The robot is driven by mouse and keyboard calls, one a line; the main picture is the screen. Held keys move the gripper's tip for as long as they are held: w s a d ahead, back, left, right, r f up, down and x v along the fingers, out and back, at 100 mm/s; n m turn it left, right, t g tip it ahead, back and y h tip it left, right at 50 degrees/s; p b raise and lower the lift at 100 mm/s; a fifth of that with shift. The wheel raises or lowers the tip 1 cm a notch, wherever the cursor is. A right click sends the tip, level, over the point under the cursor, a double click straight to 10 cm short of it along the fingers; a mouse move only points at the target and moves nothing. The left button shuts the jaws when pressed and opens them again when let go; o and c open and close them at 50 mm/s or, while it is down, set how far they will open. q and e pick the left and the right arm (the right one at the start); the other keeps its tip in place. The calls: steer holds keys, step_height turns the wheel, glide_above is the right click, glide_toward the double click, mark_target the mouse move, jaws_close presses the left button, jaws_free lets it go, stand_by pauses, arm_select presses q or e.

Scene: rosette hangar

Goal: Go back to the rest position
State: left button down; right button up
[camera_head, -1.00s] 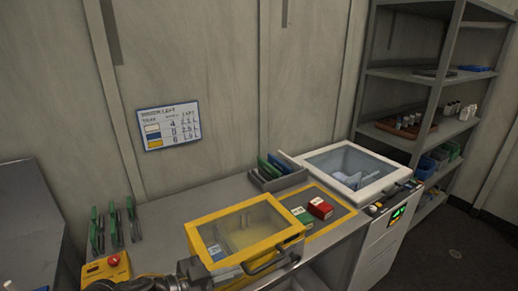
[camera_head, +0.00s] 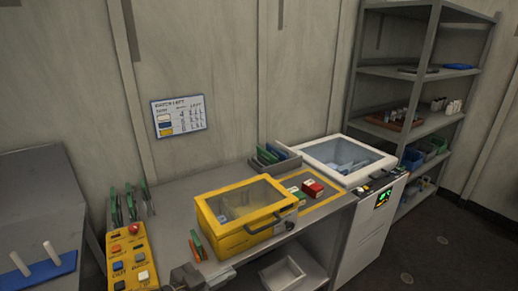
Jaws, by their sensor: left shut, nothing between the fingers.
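My left gripper (camera_head: 198,277) is at the bottom edge of the head view, in front of the bench and just below the yellow case. It is shut and holds nothing. Part of it is cut off by the frame edge. My right gripper is not in view. The yellow case (camera_head: 230,240) with a clear lid and dark handle stands on the bench (camera_head: 180,205), its lid down.
A yellow control panel (camera_head: 133,262) with a red button is at the left. Slim green and red items (camera_head: 197,245) are beside the case. A white lidded machine (camera_head: 345,160) and shelves (camera_head: 425,70) stand right.

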arm_select(q)
steer(key=s+a+f+n+y, duration=0.6)
steer(key=a+f+y, duration=0.25)
steer(key=f, duration=0.35)
steer(key=s+a+f+n+g+y, duration=0.1)
steer(key=s+a+f+g, duration=0.35)
steer(key=s, duration=0.35)
steer(key=s+a+f+n+g+y, duration=0.2)
steer(key=s+a+f+g, duration=0.1)
steer(key=s+f, duration=0.4)
step_height(320, 180, down, 24)
steer(key=s, duration=0.2)
steer(key=s+a+f+m+g, duration=0.1)
steer(key=s+a+f+g, duration=0.1)
steer(key=s+f, duration=1.3)
steer(key=shift+s+a+f, duration=0.2)
steer(key=shift+s+a, duration=0.5)
